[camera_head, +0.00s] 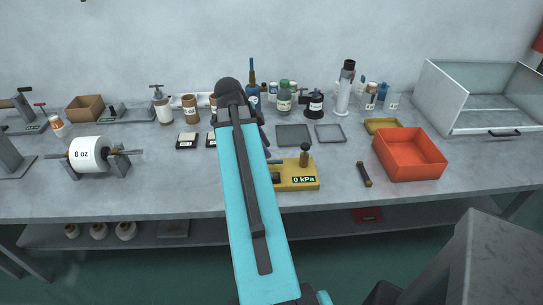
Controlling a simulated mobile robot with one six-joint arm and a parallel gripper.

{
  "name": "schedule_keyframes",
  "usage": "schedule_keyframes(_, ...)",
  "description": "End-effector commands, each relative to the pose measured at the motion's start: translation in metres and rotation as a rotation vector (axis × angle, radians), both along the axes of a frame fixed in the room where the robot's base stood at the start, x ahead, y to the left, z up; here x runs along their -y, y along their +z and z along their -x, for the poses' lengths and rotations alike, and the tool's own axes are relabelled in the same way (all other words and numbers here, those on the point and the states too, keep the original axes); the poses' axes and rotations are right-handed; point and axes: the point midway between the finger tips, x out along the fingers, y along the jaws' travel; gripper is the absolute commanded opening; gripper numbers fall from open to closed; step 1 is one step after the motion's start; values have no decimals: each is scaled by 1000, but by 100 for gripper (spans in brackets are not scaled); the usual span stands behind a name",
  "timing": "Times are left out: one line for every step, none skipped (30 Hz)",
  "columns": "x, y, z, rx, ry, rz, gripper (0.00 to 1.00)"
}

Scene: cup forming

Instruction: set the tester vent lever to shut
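The tester is a yellow block (299,185) on the grey bench, right of my arm's teal link. Its front display (304,179) reads 0 kPa. A brown and dark knobbed post (305,157) stands upright on its top. A small dark part (276,177) shows at its left end, beside my arm. I cannot tell which part is the vent lever or how it is set. My arm covers the tester's left side. My gripper is hidden behind my own arm, so its fingers do not show.
An orange-red bin (408,168) stands right of the tester, with a small dark cylinder (363,174) between them. Flat trays (293,135) and bottles (284,98) stand behind. A paper roll marked 8 oz (89,155) is at left. The bench front (170,207) is clear.

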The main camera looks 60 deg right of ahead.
Motion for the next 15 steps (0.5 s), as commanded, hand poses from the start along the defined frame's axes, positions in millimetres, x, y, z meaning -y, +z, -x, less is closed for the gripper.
schedule_keyframes(1, -4, 2, -1, -1, -2, 29)
schedule_keyframes(2, -6, 3, -1, -1, -2, 29)
schedule_keyframes(3, -9, 4, -1, -1, -2, 29)
schedule_keyframes(4, -12, 4, -1, -1, -2, 29)
schedule_keyframes(5, -14, 5, -1, -1, -2, 29)
schedule_keyframes(6, -18, 5, -1, -1, -2, 29)
schedule_keyframes(7, -20, 6, -1, -2, -1, 29)
schedule_keyframes(8, -22, 7, -1, -2, -1, 29)
schedule_keyframes(9, -25, 8, -1, -2, -1, 29)
schedule_keyframes(10, -28, 8, -1, -2, -1, 29)
schedule_keyframes(11, -30, 9, -1, -2, -1, 29)
schedule_keyframes(12, -33, 10, -1, -1, -2, 29)
schedule_keyframes(12, -36, 10, -1, -1, -2, 29)
schedule_keyframes(13, -38, 11, -1, -1, -2, 29)
schedule_keyframes(15, -41, 11, 0, 0, -1, 29)
